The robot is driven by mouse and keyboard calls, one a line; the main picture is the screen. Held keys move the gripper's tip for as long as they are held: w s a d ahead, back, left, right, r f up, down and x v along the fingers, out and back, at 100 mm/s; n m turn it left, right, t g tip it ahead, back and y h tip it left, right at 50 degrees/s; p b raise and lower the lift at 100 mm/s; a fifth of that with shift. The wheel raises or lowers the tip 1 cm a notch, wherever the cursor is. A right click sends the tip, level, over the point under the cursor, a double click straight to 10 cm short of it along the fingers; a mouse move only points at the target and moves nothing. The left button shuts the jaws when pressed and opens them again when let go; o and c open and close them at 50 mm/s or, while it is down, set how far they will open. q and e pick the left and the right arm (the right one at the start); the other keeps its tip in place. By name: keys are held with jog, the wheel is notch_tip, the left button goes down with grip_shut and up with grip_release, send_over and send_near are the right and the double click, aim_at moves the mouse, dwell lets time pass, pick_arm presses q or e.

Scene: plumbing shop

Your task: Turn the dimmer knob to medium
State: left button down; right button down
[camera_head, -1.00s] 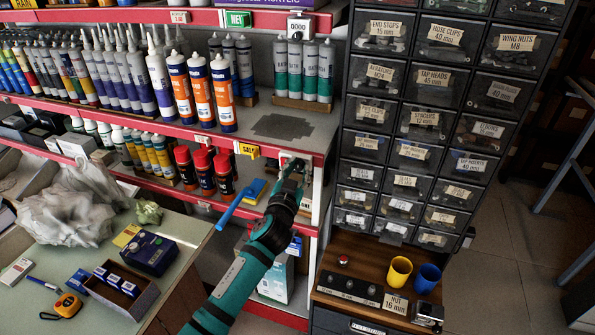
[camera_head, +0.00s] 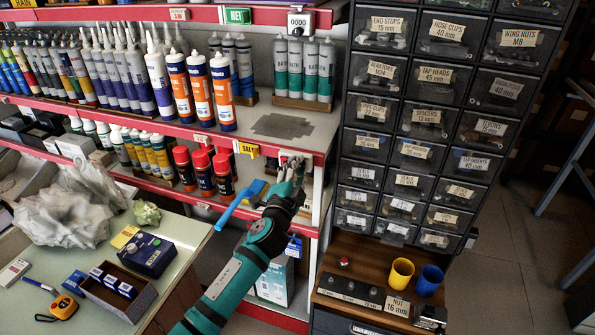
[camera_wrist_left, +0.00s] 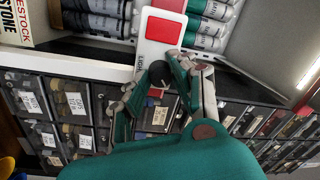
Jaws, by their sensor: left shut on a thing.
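A white switch plate (camera_wrist_left: 147,50) with a red square (camera_wrist_left: 163,28) shows in the left wrist view. It is mounted at the red shelf edge, and part of it (camera_head: 290,155) shows in the head view. My left gripper (camera_head: 290,172) is up against this plate. In the left wrist view its fingers (camera_wrist_left: 158,100) are closed at the lower end of the plate, around a dark round knob (camera_wrist_left: 159,115). My right gripper is in neither view.
Shelves of sealant tubes (camera_head: 221,90) and orange-labelled cans (camera_head: 203,172) stand left of the gripper. A tall drawer cabinet (camera_head: 420,120) stands close on its right. A counter (camera_head: 185,235) with boxes and a tape measure is at the lower left.

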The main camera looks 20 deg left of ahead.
pick_arm(q)
jog(key=shift+a+m+h, duration=0.1)
jog(key=shift+m+h, duration=0.4)
jog(key=shift+m, duration=3.1)
jog(key=c, duration=1.4)
grip_release()
jog(key=s, duration=0.8)
jog(key=s+f, duration=0.1)
jog(key=s, duration=0.3)
jog(key=shift+a, duration=0.15)
jog(key=shift+f, duration=0.1)
